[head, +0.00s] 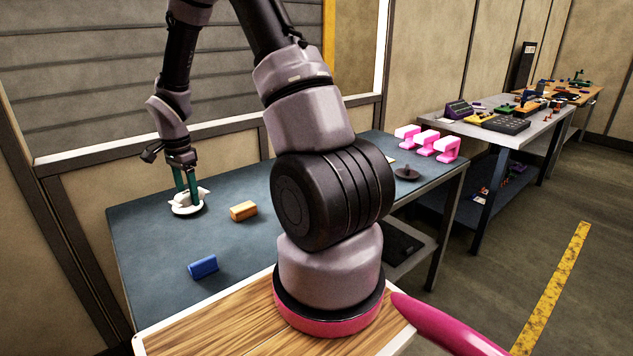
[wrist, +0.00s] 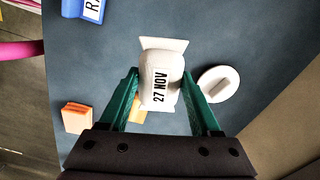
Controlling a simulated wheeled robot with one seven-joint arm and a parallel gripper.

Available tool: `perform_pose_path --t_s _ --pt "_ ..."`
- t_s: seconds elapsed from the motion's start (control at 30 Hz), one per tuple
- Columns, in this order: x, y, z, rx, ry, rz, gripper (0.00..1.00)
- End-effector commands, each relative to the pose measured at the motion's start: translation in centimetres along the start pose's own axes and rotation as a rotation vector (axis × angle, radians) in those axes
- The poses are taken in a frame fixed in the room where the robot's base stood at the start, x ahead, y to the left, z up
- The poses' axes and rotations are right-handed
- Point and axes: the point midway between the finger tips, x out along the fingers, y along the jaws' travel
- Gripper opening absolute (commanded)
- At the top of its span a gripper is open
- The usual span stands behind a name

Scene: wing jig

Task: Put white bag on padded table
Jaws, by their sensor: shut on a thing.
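The white bag (wrist: 162,84) is printed "27 NOV" and sits between the two green fingers of my gripper (wrist: 162,98) in the wrist view. My gripper is shut on it at its sides. In the head view my gripper (head: 187,187) is over the far left part of the blue-grey padded table (head: 150,245), with the white bag (head: 203,192) at its fingertips. I cannot tell whether the bag touches the tabletop.
An orange block (head: 243,211) and a blue block (head: 203,267) lie on the same table. Pink clamp-like pieces (head: 428,142) and a dark round piece (head: 407,173) stand at its right end. A wall is close behind. The table's left middle is clear.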

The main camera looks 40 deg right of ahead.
Motion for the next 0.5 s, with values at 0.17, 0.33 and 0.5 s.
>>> perform_pose_path --t_s 0.17,0.33,0.5 --pt "0.6 0.2 1.3 0.212 0.000 0.002 0.07" --pt "0.7 0.2 1.7 0.285 0.000 0.001 0.07" --pt "1.7 0.2 1.7 0.290 0.000 0.004 0.07"
